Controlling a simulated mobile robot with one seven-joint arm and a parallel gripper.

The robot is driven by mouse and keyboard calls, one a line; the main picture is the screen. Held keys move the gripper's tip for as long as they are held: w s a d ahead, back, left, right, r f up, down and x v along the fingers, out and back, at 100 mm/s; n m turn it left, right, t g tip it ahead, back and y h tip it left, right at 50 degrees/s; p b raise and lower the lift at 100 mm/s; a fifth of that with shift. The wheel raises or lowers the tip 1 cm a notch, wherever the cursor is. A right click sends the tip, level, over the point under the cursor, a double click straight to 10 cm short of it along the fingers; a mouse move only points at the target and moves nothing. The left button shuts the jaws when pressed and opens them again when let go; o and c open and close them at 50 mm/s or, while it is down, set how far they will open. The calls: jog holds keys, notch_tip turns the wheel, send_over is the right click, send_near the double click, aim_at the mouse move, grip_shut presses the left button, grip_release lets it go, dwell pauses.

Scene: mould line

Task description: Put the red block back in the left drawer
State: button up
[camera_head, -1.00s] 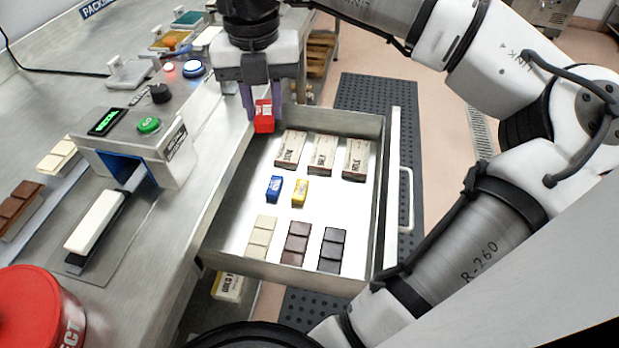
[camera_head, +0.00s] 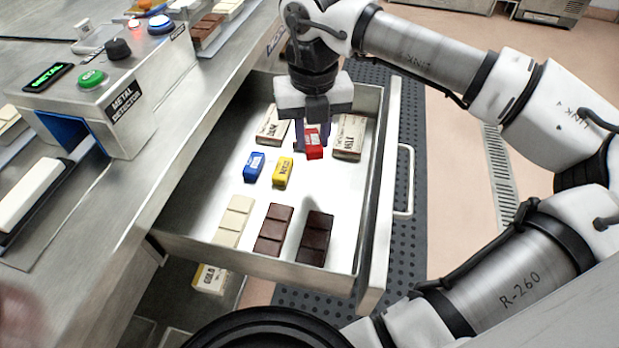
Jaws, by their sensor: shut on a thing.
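The red block (camera_head: 315,146) is held between the fingers of my gripper (camera_head: 314,138), which is shut on it. My gripper is over the back part of the open drawer (camera_head: 373,210). Inside the drawer, a blue block (camera_head: 254,167) and a yellow block (camera_head: 283,172) lie to the left and nearer than the red block. I cannot tell whether the red block touches the drawer floor or hangs above it. My gripper hides the middle of the row of boxes at the back of the drawer.
Two printed boxes (camera_head: 272,126) (camera_head: 349,136) show at the drawer's back. A cream bar (camera_head: 234,222) and dark bars (camera_head: 273,230) (camera_head: 314,238) lie at its front. The metal detector (camera_head: 112,100) stands on the counter at left. The drawer floor around the blue and yellow blocks is clear.

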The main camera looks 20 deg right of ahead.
aim_at(313, 139)
notch_tip(313, 139, down, 9)
jog(key=b, duration=0.3)
jog(key=shift+r+b, duration=0.2)
jog(key=shift+b, duration=0.2)
jog(key=shift+f, duration=0.2)
jog(key=o, duration=1)
jog(key=shift+o, duration=0.2)
jog(key=shift+r, duration=0.1)
notch_tip(313, 139, up, 12)
jog(key=shift+r+p, duration=0.15)
jog(key=shift+p, duration=0.35)
